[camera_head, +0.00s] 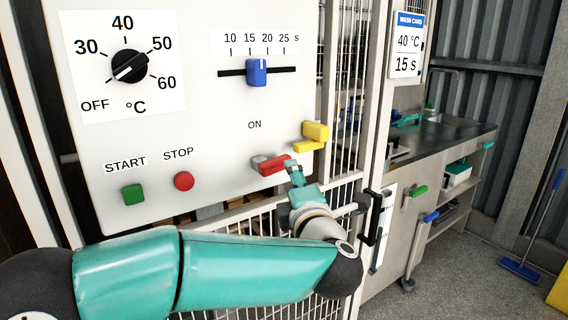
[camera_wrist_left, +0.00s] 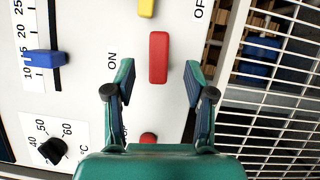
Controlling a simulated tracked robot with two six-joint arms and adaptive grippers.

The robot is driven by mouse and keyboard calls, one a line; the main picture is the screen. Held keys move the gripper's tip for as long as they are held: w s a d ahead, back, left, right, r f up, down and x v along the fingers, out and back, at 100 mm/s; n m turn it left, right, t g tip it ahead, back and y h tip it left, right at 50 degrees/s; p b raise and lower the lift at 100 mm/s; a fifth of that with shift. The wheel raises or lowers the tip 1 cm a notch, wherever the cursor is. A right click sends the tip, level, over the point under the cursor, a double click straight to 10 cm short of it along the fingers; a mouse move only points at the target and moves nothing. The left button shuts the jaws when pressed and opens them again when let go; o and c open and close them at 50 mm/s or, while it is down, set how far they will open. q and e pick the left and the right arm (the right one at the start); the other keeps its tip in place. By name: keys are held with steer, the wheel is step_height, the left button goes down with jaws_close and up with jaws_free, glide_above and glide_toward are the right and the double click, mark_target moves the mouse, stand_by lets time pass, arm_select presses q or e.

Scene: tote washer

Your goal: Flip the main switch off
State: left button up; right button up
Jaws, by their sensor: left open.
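The main switch is a red lever (camera_head: 274,166) on the white panel, below the ON label (camera_head: 254,125). In the left wrist view the red lever (camera_wrist_left: 158,57) lies between the lines of my two fingertips, with gaps on both sides. The ON label (camera_wrist_left: 112,60) is to its left, and a partly cut-off OFF label (camera_wrist_left: 200,10) is to its upper right. My left gripper (camera_head: 294,173) is open and empty, close in front of the lever. In its wrist view my left gripper (camera_wrist_left: 160,66) does not visibly touch the lever. My right gripper is out of view.
A yellow handle (camera_head: 315,132) sits close right of the lever. The panel also has a temperature dial (camera_head: 129,66), a blue slider (camera_head: 257,72), a green START button (camera_head: 133,194) and a red STOP button (camera_head: 184,181). A wire mesh guard (camera_wrist_left: 280,90) is nearby.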

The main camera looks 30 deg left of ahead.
mark_target(271, 162)
arm_select(q)
steer(key=x, duration=0.7)
steer(key=shift+w+a+p, duration=0.25)
steer(key=shift+w+p, duration=0.05)
steer(key=shift+p, duration=0.1)
steer(key=shift+c, duration=0.2)
